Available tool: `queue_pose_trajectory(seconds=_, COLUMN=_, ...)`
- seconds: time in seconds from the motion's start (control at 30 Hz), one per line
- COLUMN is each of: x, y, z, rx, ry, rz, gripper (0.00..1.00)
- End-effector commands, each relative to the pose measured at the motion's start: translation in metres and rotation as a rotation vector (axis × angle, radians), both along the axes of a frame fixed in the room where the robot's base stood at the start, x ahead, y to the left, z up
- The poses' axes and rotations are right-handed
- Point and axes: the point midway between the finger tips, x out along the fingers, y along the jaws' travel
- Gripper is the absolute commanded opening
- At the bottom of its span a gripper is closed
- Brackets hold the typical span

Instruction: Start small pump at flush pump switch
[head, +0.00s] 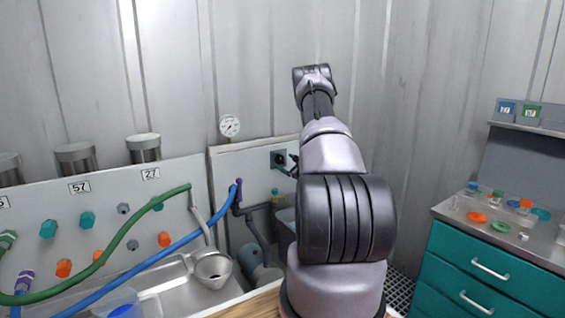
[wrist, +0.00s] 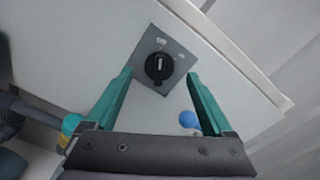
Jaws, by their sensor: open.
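The flush pump switch (wrist: 160,67) is a black rotary knob on a dark grey square plate with small pale lettering, fixed to a pale panel. In the head view the switch plate (head: 279,159) shows on the panel left of my arm. My gripper (wrist: 160,87) has two green fingers, spread open and empty, one on each side of the knob in the wrist view. I cannot tell how far the fingertips are from the plate. A blue-grey pump body (head: 256,262) stands low below the panel in the head view, partly hidden by my arm.
A round gauge (head: 229,126) tops the panel. Green (head: 130,232) and blue (head: 190,236) hoses cross at the left above a steel sink with a funnel (head: 212,268). A teal drawer cabinet (head: 480,262) with small coloured parts stands right. A blue ball-like part (wrist: 188,119) is near the right finger.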

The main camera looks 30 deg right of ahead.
Motion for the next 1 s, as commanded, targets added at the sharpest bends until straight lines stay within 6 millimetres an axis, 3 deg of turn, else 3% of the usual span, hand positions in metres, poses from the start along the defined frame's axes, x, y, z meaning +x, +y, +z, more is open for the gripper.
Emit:
queue_pose_trajectory(seconds=0.2, x=0.028, y=0.001, z=0.0, rx=0.0, ry=-0.001, rz=0.001, gripper=0.86)
queue_pose_trajectory(seconds=0.57, x=0.034, y=0.002, z=0.0, rx=0.001, ry=0.001, rz=0.001, gripper=0.86)
queue_pose_trajectory(seconds=0.67, x=0.034, y=0.002, z=0.0, rx=0.001, ry=0.001, rz=0.001, gripper=0.56)
queue_pose_trajectory(seconds=0.8, x=0.034, y=0.002, z=0.0, rx=0.001, ry=0.001, rz=0.001, gripper=0.02)
queue_pose_trajectory(seconds=1.0, x=0.033, y=0.002, z=0.0, rx=0.011, ry=0.001, rz=0.001, gripper=0.02)
